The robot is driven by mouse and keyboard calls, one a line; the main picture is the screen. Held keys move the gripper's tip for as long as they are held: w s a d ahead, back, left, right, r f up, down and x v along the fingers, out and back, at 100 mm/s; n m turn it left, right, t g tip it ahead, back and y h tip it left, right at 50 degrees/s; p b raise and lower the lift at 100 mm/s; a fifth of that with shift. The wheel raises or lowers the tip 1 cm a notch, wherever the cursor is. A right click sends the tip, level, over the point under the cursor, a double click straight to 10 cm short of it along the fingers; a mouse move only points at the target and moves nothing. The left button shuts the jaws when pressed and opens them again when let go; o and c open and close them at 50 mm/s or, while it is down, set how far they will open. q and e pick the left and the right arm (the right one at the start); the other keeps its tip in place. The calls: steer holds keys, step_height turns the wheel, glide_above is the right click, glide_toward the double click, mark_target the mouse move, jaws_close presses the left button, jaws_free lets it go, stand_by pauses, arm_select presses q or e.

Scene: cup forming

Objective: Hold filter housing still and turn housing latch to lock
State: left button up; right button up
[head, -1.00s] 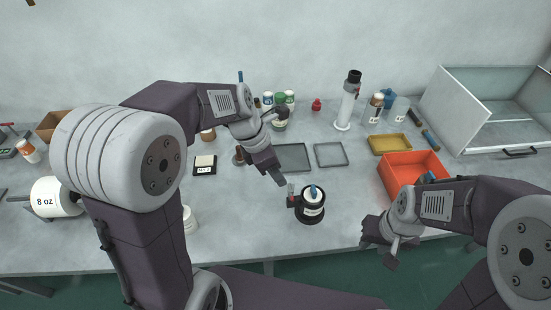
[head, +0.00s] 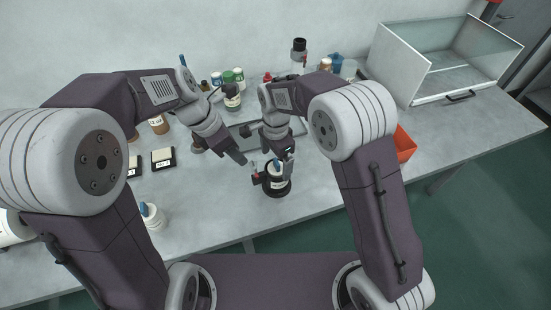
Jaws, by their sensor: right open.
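The filter housing (head: 279,186) is a white cylinder with a label, standing upright in a round black base on the table, near the middle of the head view. A small dark latch handle with a reddish part (head: 257,178) sticks out from its left side. My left gripper (head: 238,158) is above and left of the latch, apart from it; whether its jaws are open is unclear. My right gripper (head: 283,154) is open, pointing down directly over the housing and hiding part of its top. I cannot tell whether its fingers touch the housing.
A white jar with a blue top (head: 153,217) stands at the front left. Dark square pads (head: 163,159) lie left of my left gripper. Bottles (head: 228,78) stand behind. An orange bin (head: 404,145) is partly hidden by my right arm. A clear-walled case (head: 440,65) stands back right.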

mark_target(277, 175)
steer(key=shift+s+d+f, duration=0.15)
steer(key=shift+d+f, duration=0.05)
steer(key=shift+f, duration=0.15)
step_height(277, 175, down, 8)
steer(key=shift+f, duration=0.15)
steer(key=c, duration=2)
